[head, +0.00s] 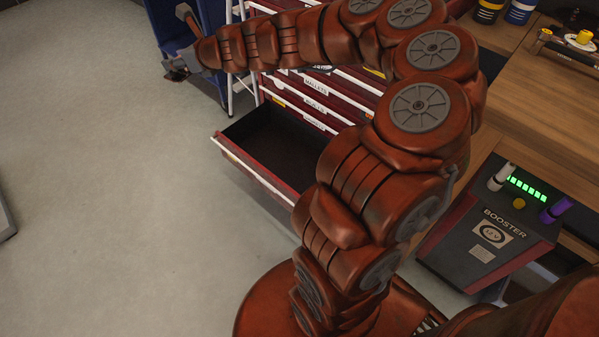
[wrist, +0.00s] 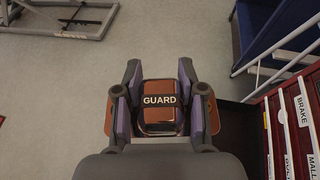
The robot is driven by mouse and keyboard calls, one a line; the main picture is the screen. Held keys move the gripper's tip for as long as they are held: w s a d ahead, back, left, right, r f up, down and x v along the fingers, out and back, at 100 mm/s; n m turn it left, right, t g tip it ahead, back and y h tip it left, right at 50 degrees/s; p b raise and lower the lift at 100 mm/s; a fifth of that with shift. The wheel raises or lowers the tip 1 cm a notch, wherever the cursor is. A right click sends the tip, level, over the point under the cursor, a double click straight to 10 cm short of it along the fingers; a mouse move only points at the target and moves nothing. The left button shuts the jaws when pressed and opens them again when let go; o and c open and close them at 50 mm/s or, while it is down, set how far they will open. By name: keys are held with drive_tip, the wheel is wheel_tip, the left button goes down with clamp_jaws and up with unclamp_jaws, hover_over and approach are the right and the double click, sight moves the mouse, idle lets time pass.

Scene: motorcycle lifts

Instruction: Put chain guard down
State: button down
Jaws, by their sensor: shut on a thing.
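The chain guard (wrist: 159,117) is a copper-coloured, box-like piece with a black band reading "GUARD" in the wrist view. My gripper (wrist: 159,82) is shut on it, with a purple-grey finger on each side. The floor shows below and around it, and the guard appears held in the air.
A blue open unit (head: 160,32) stands at the upper left. A red drawer chest (head: 340,92) has its bottom drawer (head: 225,140) pulled out, dark inside. A booster box (head: 485,240) and wooden bench (head: 530,95) are right. Grey floor is clear left; a metal frame (wrist: 65,25) lies beyond.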

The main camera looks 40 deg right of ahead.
wheel_tip(320, 180, down, 23)
drive_tip(key=b, duration=2)
drive_tip(key=shift+s+a+b, duration=0.3)
drive_tip(key=shift+a+b, duration=0.05)
drive_tip(key=shift+b, duration=0.05)
drive_tip(key=shift+a+y, duration=0.15)
drive_tip(key=shift+y, duration=0.15)
drive_tip(key=shift+d, duration=0.2)
